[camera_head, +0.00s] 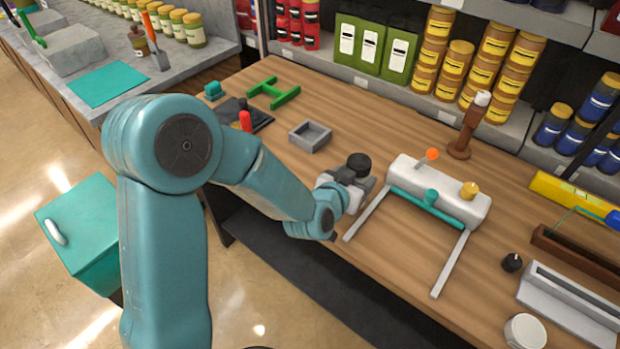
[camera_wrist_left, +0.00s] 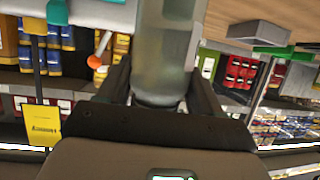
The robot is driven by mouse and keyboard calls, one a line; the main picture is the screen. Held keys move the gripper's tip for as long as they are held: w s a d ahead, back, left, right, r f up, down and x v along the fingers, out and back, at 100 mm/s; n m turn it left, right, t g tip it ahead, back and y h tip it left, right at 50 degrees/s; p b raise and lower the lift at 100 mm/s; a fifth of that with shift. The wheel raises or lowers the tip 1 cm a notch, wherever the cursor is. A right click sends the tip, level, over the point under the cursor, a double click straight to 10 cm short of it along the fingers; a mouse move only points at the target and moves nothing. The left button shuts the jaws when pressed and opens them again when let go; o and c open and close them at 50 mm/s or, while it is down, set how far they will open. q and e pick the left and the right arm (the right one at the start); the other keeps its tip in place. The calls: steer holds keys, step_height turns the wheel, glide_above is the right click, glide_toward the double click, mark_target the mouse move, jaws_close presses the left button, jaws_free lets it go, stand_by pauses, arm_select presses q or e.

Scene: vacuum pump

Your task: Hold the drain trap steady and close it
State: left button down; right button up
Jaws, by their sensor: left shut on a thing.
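My left gripper (camera_head: 359,184) is at the front of the bench, left of the white pump body (camera_head: 437,190). In the left wrist view its two dark fingers are shut on a greyish, see-through cylinder (camera_wrist_left: 166,45), which looks like the drain trap. In the head view a round black cap (camera_head: 358,161) shows just above the fingers; it seems to belong to the trap. The pump has an orange-tipped lever (camera_head: 432,154), a teal bar (camera_head: 427,208) and a yellow knob (camera_head: 469,189). I cannot tell whether the trap is closed. My right gripper is not in view.
A grey tray (camera_head: 310,136) and a green frame (camera_head: 273,93) lie to the left on the bench. A brown post (camera_head: 468,132) stands behind the pump. A small black knob (camera_head: 511,262) and a grey channel (camera_head: 570,303) are to the right. Stocked shelves line the back.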

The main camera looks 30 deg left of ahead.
arm_select(q)
steer(key=w+a+r+n+y+p, duration=0.1)
steer(key=w+a+r+y, duration=0.1)
steer(key=a+r, duration=1.2)
step_height(320, 180, up, 3)
steer(key=shift+w+a+n, duration=0.15)
steer(key=shift+a+n, duration=0.05)
steer(key=shift+n, duration=0.2)
step_height(320, 180, down, 16)
steer(key=b, duration=0.7)
steer(key=shift+b, duration=0.3)
